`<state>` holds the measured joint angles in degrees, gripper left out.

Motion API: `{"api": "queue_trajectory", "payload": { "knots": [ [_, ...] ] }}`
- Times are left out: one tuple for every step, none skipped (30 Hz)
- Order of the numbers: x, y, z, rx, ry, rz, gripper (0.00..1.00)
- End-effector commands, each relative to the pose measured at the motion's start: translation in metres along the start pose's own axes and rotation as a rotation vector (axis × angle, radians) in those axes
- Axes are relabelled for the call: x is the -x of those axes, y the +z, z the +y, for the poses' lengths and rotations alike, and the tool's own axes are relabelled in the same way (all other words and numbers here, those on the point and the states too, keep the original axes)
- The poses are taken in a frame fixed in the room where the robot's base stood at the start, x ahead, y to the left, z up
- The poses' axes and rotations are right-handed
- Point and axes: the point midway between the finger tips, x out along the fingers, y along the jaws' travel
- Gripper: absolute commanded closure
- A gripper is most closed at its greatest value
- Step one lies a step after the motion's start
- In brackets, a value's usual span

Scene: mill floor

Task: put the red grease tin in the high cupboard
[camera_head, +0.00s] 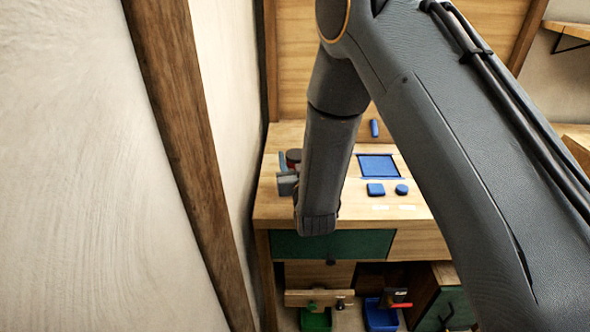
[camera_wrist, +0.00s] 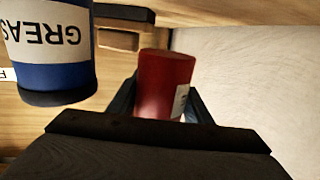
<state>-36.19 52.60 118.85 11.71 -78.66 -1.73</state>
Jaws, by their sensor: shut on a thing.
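The red grease tin (camera_wrist: 165,84) is a dark red cylinder with a white label, partly hidden by my gripper. My gripper (camera_wrist: 160,100) is shut on it, with one dark finger on each side. I cannot tell whether the tin touches the bench top. I cannot clearly make out the high cupboard.
A blue tin lettered GREASE (camera_wrist: 52,45) is close to the red tin in the wrist view. On the bench (camera_head: 262,207) are a blue square (camera_head: 377,166) and small blue pieces. A green bin (camera_head: 316,320) and blue bin (camera_head: 380,318) are below. A wall (camera_head: 235,120) is close at left.

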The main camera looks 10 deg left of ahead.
Motion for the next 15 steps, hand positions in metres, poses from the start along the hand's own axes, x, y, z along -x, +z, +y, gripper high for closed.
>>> {"api": "queue_trajectory", "payload": {
  "knots": [
    [0.000, 0.002, 0.000, 0.000, 0.000, 0.002, 0.90],
    [-0.001, 0.003, 0.000, 0.000, 0.000, 0.002, 0.90],
    [-0.001, 0.005, 0.000, 0.000, 0.000, 0.002, 0.90],
    [0.000, 0.007, 0.000, 0.000, 0.000, 0.001, 0.90],
    [-0.001, 0.010, 0.000, 0.000, 0.000, 0.001, 0.90],
    [-0.001, 0.015, 0.000, 0.000, 0.000, 0.001, 0.90],
    [-0.001, 0.019, 0.000, 0.000, 0.000, 0.000, 0.90],
    [-0.001, 0.023, 0.000, 0.000, 0.000, -0.001, 0.90],
    [-0.001, 0.028, 0.000, 0.001, 0.000, -0.001, 0.90],
    [-0.001, 0.032, 0.000, 0.001, 0.000, 0.000, 0.90],
    [-0.002, 0.035, 0.000, 0.001, 0.000, 0.001, 0.90],
    [-0.002, 0.038, 0.000, 0.001, 0.000, 0.001, 0.90],
    [-0.002, 0.041, 0.000, 0.001, 0.000, 0.001, 0.90],
    [-0.002, 0.043, 0.000, 0.001, 0.000, 0.001, 0.90],
    [-0.002, 0.044, 0.000, 0.000, 0.000, 0.002, 0.90]
  ]
}}
